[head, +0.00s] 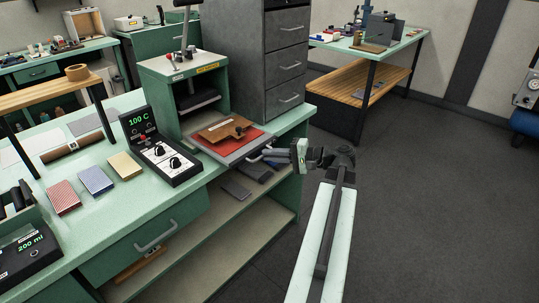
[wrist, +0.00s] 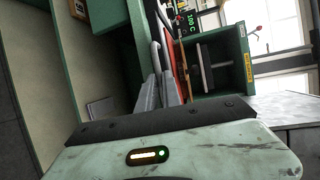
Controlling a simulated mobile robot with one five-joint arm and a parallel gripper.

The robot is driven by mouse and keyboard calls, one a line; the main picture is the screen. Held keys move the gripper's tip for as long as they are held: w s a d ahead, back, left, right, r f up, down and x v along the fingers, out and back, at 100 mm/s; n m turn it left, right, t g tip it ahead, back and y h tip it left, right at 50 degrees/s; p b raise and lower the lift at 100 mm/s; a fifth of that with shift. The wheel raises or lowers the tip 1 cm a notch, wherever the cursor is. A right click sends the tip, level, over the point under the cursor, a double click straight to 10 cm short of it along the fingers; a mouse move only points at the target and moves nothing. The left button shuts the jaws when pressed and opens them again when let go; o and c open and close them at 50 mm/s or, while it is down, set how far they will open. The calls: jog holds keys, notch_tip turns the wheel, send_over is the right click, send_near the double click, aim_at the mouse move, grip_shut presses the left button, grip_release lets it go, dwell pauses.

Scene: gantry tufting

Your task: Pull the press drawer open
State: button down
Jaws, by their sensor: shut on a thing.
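The press (head: 187,72) is a green box with an open front on the bench. Its drawer (head: 222,155) is a grey tray with a red surface that sticks out of the press front toward the bench edge. A brown flat piece (head: 222,130) with a small dark item lies on the red surface. My gripper (head: 268,153) is at the drawer's front and shut on the drawer handle (wrist: 159,35). In the wrist view, the grey fingers (wrist: 160,92) close around the handle bar, with the press opening (wrist: 212,68) beyond. The fingers partly hide the handle.
A control box (head: 160,148) reading 100 C stands left of the drawer. A grey drawer cabinet (head: 262,65) stands right of the press. A lower shelf (head: 225,220) and a bench drawer handle (head: 157,235) are below. The floor (head: 420,210) to the right is clear.

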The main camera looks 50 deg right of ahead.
dwell(0.3)
jog(key=c, duration=1.5)
grip_release()
jog(key=p+v, duration=0.1)
jog(key=v, duration=0.7)
jog(key=shift+w, duration=0.1)
